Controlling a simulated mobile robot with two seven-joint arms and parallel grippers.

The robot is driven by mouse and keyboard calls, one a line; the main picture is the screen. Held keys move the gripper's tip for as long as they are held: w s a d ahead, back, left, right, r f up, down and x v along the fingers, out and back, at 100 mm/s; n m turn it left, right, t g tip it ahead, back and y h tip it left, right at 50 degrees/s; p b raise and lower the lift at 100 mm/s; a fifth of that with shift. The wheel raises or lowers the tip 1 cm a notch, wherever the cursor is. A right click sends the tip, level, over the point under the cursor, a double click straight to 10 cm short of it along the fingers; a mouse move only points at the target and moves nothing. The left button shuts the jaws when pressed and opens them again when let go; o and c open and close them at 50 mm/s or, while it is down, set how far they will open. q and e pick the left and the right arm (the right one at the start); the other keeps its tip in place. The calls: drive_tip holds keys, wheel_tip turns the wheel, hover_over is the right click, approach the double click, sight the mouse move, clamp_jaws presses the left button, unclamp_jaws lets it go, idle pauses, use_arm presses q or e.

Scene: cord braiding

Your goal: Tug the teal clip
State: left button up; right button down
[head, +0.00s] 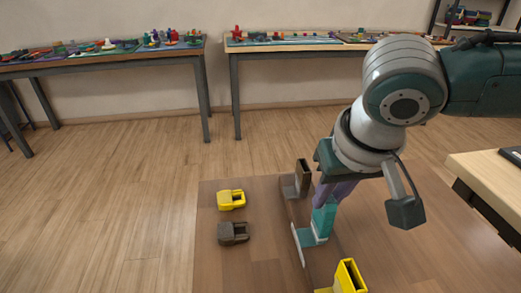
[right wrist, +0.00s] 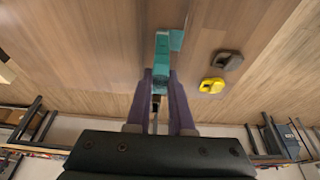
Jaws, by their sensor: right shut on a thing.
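The teal clip (head: 324,216) stands upright at a thin rail (head: 297,247) on the brown board, beneath my right gripper (head: 327,198). The gripper's purple fingers point down and are shut on the clip's upper part. In the right wrist view the teal clip (right wrist: 162,62) runs between the two purple fingertips (right wrist: 161,80). A teal piece beside its foot lies against the rail. The exact contact is partly hidden by the fingers. My left gripper is in neither view.
A yellow clip (head: 231,199) and a dark grey clip (head: 233,232) lie left on the board (head: 212,270). A brown-grey holder (head: 302,177) stands behind the teal clip, a yellow holder (head: 348,277) in front. A table corner (head: 490,175) is at right.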

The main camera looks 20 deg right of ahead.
drive_tip(key=shift+f, duration=0.15)
idle(0.3)
drive_tip(key=c, duration=0.7)
unclamp_jaws()
drive_tip(key=shift+o, duration=0.3)
drive_tip(key=shift+o, duration=1.2)
drive_tip(key=p+v, duration=0.3)
drive_tip(key=p, duration=0.2)
drive_tip(key=shift+r, duration=0.3)
drive_tip(key=shift+p+v, duration=1.3)
drive_tip(key=shift+p, duration=0.8)
drive_tip(key=shift+s+a+f, duration=0.1)
drive_tip(key=shift+s, duration=0.05)
